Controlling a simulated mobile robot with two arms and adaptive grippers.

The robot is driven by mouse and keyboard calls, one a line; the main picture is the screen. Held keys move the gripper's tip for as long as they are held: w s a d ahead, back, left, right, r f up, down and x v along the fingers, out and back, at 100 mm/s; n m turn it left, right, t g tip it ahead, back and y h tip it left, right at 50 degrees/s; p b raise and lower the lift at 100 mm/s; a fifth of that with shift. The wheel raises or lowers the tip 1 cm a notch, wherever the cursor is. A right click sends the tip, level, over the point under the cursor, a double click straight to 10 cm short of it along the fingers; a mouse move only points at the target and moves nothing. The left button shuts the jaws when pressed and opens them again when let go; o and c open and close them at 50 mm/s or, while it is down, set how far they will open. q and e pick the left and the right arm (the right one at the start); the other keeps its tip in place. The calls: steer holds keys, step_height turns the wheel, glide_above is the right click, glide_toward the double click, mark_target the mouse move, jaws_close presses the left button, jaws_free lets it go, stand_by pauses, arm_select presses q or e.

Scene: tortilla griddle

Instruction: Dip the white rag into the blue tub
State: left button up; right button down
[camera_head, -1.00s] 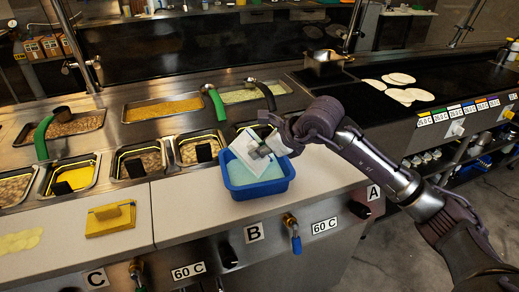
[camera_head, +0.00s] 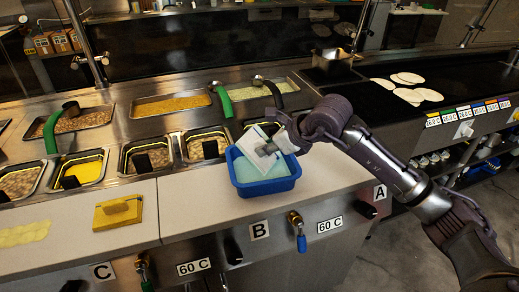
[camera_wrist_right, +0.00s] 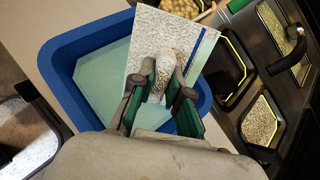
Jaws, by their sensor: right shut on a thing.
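The white rag (camera_head: 255,143), with a blue stripe near its edge, is pinched in my right gripper (camera_head: 272,149). It is over the blue tub (camera_head: 264,189), which holds pale blue-green liquid, on the counter. In the right wrist view the fingers of my right gripper (camera_wrist_right: 160,92) close on a raised part of the rag (camera_wrist_right: 200,38). There the rag covers part of the liquid and the rim of the blue tub (camera_wrist_right: 62,82). I cannot tell whether its lower edge touches the liquid. My left gripper is not in view.
Food pans with green- and black-handled ladles sit behind the tub, including a pan of yellow grain (camera_head: 170,105). A yellow block with a handle (camera_head: 118,213) lies to the left on the white counter (camera_head: 190,205). Tortillas (camera_head: 418,95) lie on the dark griddle at right.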

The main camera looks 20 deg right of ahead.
steer(key=shift+r+p, duration=1.6)
steer(key=shift+r, duration=1.55)
